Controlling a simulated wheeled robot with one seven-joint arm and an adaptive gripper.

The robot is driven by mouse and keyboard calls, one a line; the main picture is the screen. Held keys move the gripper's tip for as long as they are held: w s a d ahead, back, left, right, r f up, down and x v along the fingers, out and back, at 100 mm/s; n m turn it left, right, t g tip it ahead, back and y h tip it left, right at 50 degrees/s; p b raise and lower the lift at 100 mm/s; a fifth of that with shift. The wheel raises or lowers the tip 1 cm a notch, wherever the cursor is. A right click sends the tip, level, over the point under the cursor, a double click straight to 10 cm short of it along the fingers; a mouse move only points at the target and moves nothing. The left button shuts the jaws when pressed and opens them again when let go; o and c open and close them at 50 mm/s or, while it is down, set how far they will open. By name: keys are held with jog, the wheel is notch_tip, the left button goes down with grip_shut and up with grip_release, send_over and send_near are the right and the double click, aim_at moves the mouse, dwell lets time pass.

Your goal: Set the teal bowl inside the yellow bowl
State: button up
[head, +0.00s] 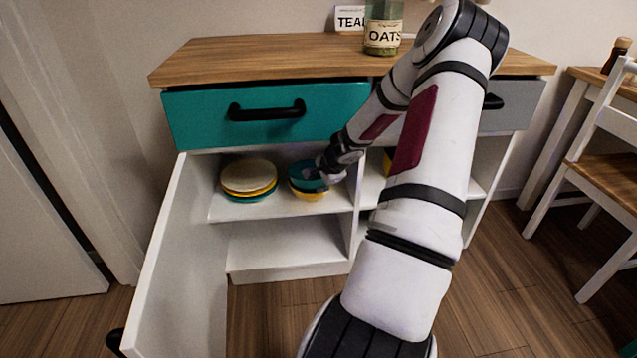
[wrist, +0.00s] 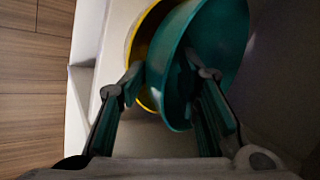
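The teal bowl (head: 302,182) is on the cabinet's upper shelf at the yellow bowl (head: 308,196), which shows below it. In the wrist view the teal bowl (wrist: 170,75) covers much of the yellow bowl (wrist: 136,48), whose rim shows at the left. The teal bowl looks tilted and offset; I cannot tell whether it is fully seated. My gripper (head: 325,175) is at the bowls' right side. In the wrist view its fingers (wrist: 168,82) are spread, with the teal bowl's near wall between them. Contact is unclear.
A stack of plates (head: 249,178) stands left of the bowls. The open white door (head: 185,265) is at the left, and a teal drawer (head: 265,112) is above. A divider (head: 362,205) stands to the right. The lower shelf (head: 285,245) is empty where visible.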

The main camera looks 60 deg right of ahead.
jog(key=p+v, duration=0.2)
jog(key=v, duration=0.9)
jog(key=shift+s+r+p, duration=0.2)
jog(key=shift+s+p, duration=0.05)
jog(key=shift+p, duration=0.15)
jog(key=shift+a, duration=0.15)
